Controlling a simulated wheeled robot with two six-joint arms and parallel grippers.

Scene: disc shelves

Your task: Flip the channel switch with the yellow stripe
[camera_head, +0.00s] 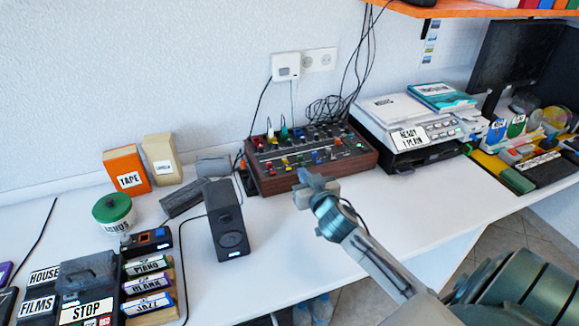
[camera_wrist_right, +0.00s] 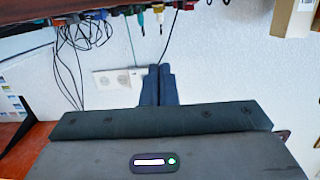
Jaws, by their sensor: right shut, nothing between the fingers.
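The mixer (camera_head: 262,186) is a box with reddish-brown sides and a dark top, standing on the white desk against the wall. Its top carries several small coloured knobs and switches; which one has the yellow stripe is too small to tell. My right gripper (camera_head: 306,178) is shut and empty at the mixer's front edge, covering a bit of its front; contact cannot be told. In the right wrist view the closed dark fingers (camera_wrist_right: 159,84) point toward the wall, with the mixer's edge and coloured plugs (camera_wrist_right: 140,18) along the top. My left gripper is not in view.
A black speaker (camera_head: 229,220) stands left of the mixer, and a printer (camera_head: 410,118) stands right of it. Cables hang behind the mixer from a wall socket (camera_head: 319,60). Stacked cassettes (camera_head: 150,283) lie at front left.

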